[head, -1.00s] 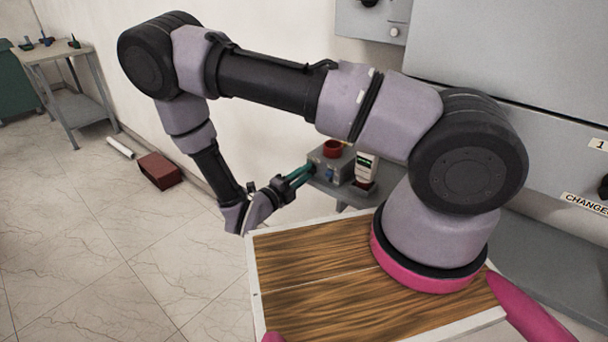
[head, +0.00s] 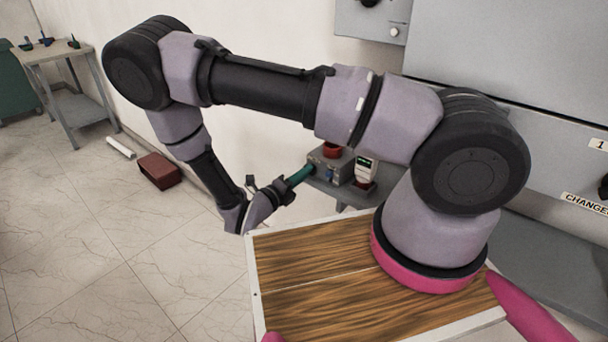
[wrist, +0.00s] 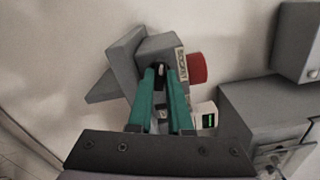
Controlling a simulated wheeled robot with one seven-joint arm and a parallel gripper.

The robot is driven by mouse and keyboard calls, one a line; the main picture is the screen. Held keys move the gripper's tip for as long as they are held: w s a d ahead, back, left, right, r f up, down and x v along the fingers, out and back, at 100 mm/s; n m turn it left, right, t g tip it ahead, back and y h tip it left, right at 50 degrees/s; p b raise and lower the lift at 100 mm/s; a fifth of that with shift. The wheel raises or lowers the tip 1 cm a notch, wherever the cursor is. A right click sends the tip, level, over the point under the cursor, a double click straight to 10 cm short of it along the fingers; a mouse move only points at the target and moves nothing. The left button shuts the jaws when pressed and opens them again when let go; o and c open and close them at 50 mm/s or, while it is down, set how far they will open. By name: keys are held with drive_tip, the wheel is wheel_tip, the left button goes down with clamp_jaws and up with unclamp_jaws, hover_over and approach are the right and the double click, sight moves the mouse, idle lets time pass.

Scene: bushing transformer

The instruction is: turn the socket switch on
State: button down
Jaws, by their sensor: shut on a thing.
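The grey socket box (head: 342,170) with a red round part (head: 332,151) on it sits on a small grey shelf by the wall. In the wrist view the box (wrist: 153,47) appears turned on its side, with a label and the red part (wrist: 197,68) at its right. My gripper (head: 310,168) has green fingers that reach the box's near face. In the wrist view my gripper (wrist: 161,72) is shut on a small dark and white switch (wrist: 160,70) on that face. The fingers hide much of the switch, so its position cannot be told.
A white device with a green display (head: 366,168) stands just right of the box. A large grey cabinet (head: 510,60) fills the right. My wooden-topped base is in front. A dark red box (head: 160,170) lies on the open floor at left.

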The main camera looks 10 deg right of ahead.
drive_tip(key=m, duration=1.4)
idle(0.5)
drive_tip(key=c, duration=1.1)
unclamp_jaws()
drive_tip(key=shift+a, duration=0.1)
drive_tip(key=v, duration=1)
drive_tip(key=shift+s+a, duration=0.25)
